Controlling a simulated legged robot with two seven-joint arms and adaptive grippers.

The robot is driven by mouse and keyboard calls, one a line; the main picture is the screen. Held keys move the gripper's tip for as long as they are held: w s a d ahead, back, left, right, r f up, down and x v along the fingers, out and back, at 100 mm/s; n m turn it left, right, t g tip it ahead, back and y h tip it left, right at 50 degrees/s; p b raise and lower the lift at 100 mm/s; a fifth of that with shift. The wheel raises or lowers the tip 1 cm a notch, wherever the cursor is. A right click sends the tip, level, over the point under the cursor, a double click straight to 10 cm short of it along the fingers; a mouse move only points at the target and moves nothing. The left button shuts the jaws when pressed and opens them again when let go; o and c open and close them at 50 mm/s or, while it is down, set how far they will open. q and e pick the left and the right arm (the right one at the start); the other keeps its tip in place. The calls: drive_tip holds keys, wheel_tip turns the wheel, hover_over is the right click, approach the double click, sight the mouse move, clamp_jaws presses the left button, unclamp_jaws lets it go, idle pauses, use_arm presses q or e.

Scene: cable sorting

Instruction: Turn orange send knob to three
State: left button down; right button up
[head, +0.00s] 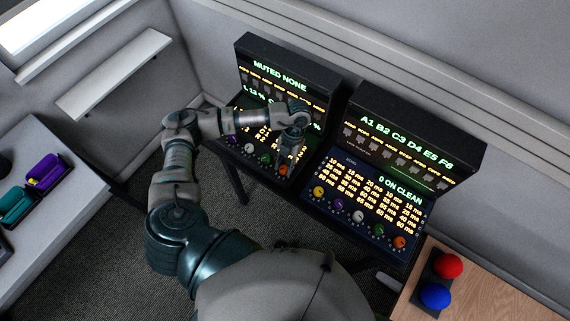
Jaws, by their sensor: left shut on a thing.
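The left console (240,50) has a row of coloured knobs along its front edge. Its orange knob (284,171) is at the right end of that row. My left gripper (285,160) reaches down over this end of the panel and is shut on the orange knob, hiding part of it. The right console (470,150) reads "0 ON CLEAN" and has its own orange knob (399,242) at the right end of its row. The knob's exact setting is too small to read. My right gripper is out of view.
A grey desk (65,165) on the left holds purple and teal items. A white shelf (115,75) is on the wall.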

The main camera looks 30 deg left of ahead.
use_arm(q)
drive_tip(key=c, duration=0.8)
unclamp_jaws()
drive_tip(key=shift+s, duration=0.15)
drive_tip(key=shift+a, duration=0.1)
drive_tip(key=shift+r, duration=0.15)
drive_tip(key=v, duration=0.7)
